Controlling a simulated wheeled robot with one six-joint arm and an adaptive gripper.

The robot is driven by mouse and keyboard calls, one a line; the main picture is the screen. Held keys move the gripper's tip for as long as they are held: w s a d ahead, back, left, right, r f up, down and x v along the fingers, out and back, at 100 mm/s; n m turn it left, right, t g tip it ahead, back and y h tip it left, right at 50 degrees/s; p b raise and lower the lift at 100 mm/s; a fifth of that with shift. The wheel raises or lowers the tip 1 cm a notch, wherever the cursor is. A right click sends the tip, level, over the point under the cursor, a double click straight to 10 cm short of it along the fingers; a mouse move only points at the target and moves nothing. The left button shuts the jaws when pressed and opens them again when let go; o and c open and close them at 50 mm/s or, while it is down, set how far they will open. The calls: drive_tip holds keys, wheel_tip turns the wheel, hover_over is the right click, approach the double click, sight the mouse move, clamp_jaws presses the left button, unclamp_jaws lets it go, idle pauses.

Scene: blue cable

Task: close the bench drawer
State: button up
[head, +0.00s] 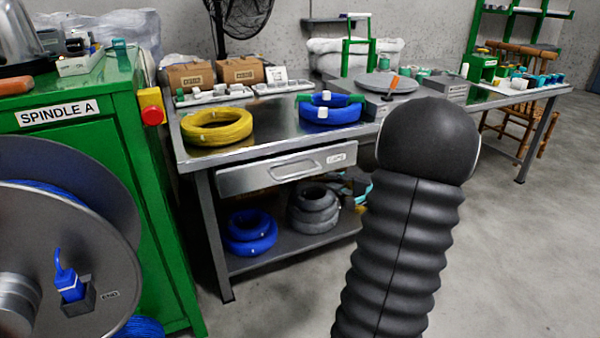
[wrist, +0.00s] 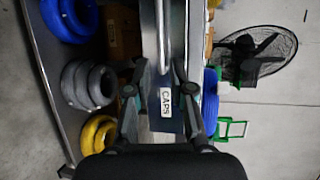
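The bench drawer (head: 243,180) is a grey metal front with a bar handle and a CAPS label, under the steel bench top (head: 255,148) in the head view. How far it stands out from the bench is hard to tell. In the wrist view, turned on its side, the drawer's CAPS label (wrist: 166,101) shows between the fingers of my gripper (wrist: 160,78). The fingers are spread apart with nothing visibly clamped. Whether they touch the drawer front is unclear. In the head view my dark arm hides the gripper and stands just right of the drawer.
A yellow coil (head: 217,127) and a blue coil (head: 331,109) lie on the bench top. Blue coils (head: 250,232) and grey coils (head: 314,207) lie on the lower shelf. The green SPINDLE A cabinet (head: 90,165) and a large reel (head: 60,225) stand at left. Floor at right is clear.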

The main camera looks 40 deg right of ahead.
sight(303, 173)
drive_tip(key=x, duration=0.6)
drive_tip(key=p+x, duration=0.1)
drive_tip(key=x, duration=0.5)
drive_tip(key=shift+w+a, duration=0.25)
drive_tip(key=shift+w, duration=0.05)
clamp_jaws()
